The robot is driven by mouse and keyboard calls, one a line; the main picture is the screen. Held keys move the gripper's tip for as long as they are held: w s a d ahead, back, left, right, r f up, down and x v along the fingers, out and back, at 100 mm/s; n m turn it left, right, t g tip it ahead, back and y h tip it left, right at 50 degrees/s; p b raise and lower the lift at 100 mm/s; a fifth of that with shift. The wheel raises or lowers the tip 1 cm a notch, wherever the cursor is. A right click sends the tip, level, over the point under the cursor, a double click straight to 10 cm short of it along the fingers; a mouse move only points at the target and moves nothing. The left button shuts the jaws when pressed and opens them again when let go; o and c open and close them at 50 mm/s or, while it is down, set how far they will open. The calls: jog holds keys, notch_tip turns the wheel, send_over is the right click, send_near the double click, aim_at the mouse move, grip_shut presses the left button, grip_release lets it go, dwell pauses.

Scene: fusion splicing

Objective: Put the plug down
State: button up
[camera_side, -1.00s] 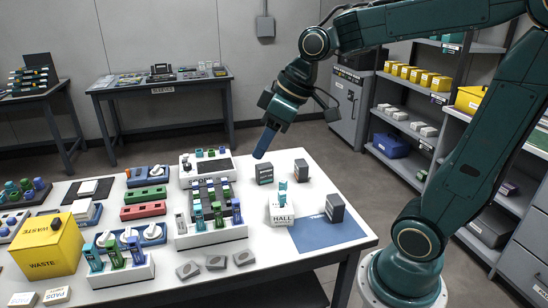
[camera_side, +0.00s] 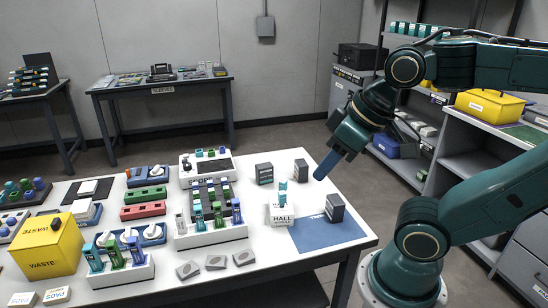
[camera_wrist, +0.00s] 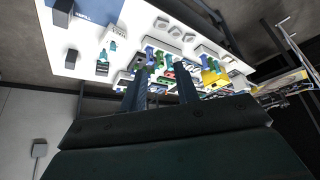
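My gripper (camera_side: 322,172) is in the air above the right end of the white table, up and right of the white block labelled HALL (camera_side: 282,214). In the wrist view its two dark fingers (camera_wrist: 159,72) stand apart with nothing seen held between them. A small teal piece (camera_side: 283,188), perhaps a plug, stands upright at the HALL block; whether it is seated cannot be told. Several blue, green and teal plug-like pieces (camera_side: 116,256) stand in white racks at the middle and front. Which of these is the task's plug is unclear.
A blue mat (camera_side: 312,238) lies at the table's right corner with a dark block (camera_side: 335,207) on it. A yellow waste bin (camera_side: 45,247) is at left. Shelves (camera_side: 470,165) stand at right.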

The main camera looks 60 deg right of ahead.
jog(key=shift+w, duration=0.2)
jog(key=w+r+n+y, duration=0.1)
jog(key=w+n+y, duration=0.15)
jog(key=w, duration=1.05)
jog(key=w+d+f+n+y, duration=0.1)
jog(key=w+d+f+n, duration=0.1)
jog(key=w+d+f, duration=0.3)
jog(key=w+d+n+y, duration=0.1)
jog(key=w+d+n, duration=0.15)
jog(key=w, duration=0.45)
jog(key=w+d+f+n+y, duration=0.1)
jog(key=w+d+f+y, duration=0.2)
jog(key=w+d+f, duration=0.5)
jog(key=n+t+y, duration=0.1)
jog(key=t+y, duration=0.1)
jog(key=t, duration=0.2)
send_near(227, 194)
jog(key=shift+w+a+f, duration=0.1)
jog(key=shift+w+a, duration=0.3)
jog(key=shift+w, duration=0.3)
jog(key=shift+w+a+f, duration=0.1)
jog(key=shift+w+a, duration=0.3)
jog(key=shift+w, duration=0.25)
jog(key=shift+w+a+f, duration=0.1)
jog(key=shift+w+a, duration=0.3)
jog(key=shift+w, duration=0.3)
